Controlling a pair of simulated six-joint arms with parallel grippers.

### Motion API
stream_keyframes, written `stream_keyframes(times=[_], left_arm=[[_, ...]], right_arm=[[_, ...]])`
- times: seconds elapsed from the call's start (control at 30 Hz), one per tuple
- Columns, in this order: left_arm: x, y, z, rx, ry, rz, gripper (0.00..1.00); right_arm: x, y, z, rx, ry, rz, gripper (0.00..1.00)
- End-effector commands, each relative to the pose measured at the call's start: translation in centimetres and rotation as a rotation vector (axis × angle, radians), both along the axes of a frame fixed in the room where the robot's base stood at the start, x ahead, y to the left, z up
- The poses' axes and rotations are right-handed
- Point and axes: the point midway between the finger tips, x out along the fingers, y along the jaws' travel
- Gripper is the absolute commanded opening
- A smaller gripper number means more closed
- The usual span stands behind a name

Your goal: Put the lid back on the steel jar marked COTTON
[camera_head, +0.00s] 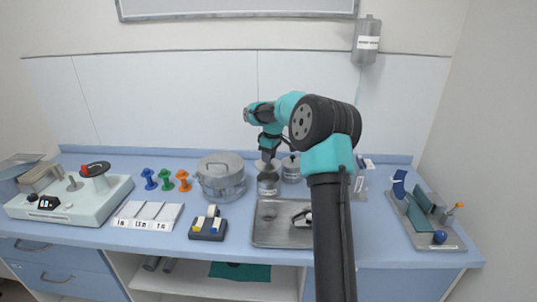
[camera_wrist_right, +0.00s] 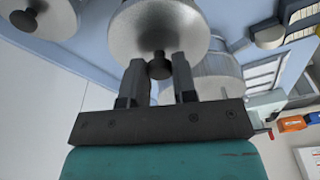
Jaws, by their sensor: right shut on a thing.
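My right gripper (camera_head: 268,154) is shut on the dark knob of a round steel lid (camera_head: 268,165). In the right wrist view the lid (camera_wrist_right: 158,28) fills the top middle, with its knob (camera_wrist_right: 160,67) between the two fingers (camera_wrist_right: 160,82). A steel jar (camera_head: 268,186) with a label band stands directly below the lid in the head view. The lid is over the jar's mouth; I cannot tell whether they touch. The label is too small to read. My left gripper is not in view.
A second, lidded steel jar (camera_head: 291,170) stands close on the right. A large steel drum (camera_head: 221,178) stands on the left. A steel tray (camera_head: 270,232) with a metal item lies in front. My right arm covers part of the counter.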

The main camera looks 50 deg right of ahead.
Motion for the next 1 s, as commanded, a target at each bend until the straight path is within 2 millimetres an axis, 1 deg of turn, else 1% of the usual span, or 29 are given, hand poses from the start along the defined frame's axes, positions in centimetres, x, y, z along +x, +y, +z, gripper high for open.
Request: stream_keyframes(times=[0.4,0.6,0.77,1.0], left_arm=[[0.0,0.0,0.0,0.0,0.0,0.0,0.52],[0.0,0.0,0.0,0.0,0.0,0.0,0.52],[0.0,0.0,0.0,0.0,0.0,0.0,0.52],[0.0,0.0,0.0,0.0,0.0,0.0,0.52]], right_arm=[[-0.1,0.0,-3.3,0.001,0.001,0.0,0.0],[0.0,0.0,-4.5,0.001,0.001,0.0,0.0],[0.0,0.0,-5.0,0.001,0.001,0.0,0.0],[0.0,0.0,-5.1,0.0,0.0,0.0,0.0]])
